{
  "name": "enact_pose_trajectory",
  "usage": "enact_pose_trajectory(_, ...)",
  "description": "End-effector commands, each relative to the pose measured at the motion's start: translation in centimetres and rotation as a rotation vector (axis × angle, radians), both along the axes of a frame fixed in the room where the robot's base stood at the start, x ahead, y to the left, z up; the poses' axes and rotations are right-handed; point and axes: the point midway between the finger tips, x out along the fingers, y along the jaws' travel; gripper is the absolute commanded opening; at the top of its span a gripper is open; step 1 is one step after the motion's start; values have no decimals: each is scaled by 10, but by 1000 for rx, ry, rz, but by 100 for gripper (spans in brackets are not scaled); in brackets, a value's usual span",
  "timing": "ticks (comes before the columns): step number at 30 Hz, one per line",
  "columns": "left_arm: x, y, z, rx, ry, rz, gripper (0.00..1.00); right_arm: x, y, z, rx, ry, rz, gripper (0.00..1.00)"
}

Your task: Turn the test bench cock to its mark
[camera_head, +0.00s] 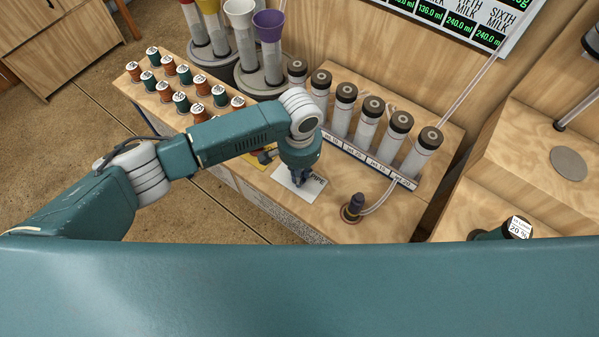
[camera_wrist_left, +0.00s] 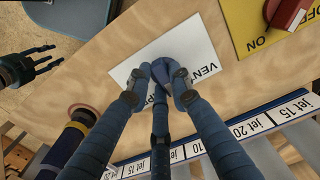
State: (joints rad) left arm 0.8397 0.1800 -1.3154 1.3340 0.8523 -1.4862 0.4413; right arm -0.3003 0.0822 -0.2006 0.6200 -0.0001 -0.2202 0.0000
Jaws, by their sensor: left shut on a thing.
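The test bench cock (camera_wrist_left: 172,72) is a dark blue knob on a white card (camera_wrist_left: 196,50) lettered "VENT", with another word partly covered by my fingers. My left gripper (camera_wrist_left: 168,82) is shut on the knob, fingers on both sides of it. The cock's pointer and mark cannot be made out. My right gripper (camera_wrist_left: 38,66) shows at the left of the wrist view, fingers spread, empty and away from the bench.
A yellow plate (camera_wrist_left: 245,22) with a red switch (camera_wrist_left: 287,14) lies near the card. A dark upright fitting (camera_head: 354,204) with a hose stands to the right. Several capped cylinders (camera_head: 370,116) stand behind, colored spools (camera_head: 181,102) at left.

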Motion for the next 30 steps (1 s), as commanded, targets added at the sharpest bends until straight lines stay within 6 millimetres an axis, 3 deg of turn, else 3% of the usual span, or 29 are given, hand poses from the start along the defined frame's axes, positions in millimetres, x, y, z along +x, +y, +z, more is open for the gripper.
enact_pose_trajectory(6, -1, 3, 0, 2, 1, -230, 0, 0, 0, 6, 0, 0, 0, 40)
enact_pose_trajectory(17, -1, 3, 0, 1, 2, -283, 0, 0, 2, 7, 2, -1, -2, 40)
enact_pose_trajectory(26, 0, 6, -1, 2, 3, -705, 0, 0, 4, 11, 4, 0, -3, 40)
enact_pose_trajectory(27, 0, 6, -1, 2, 3, -717, 24, 0, 4, 10, 4, 0, -3, 40)
enact_pose_trajectory(30, 0, 6, -1, 2, 3, -711, 44, 0, 4, 10, 4, 0, -3, 40)
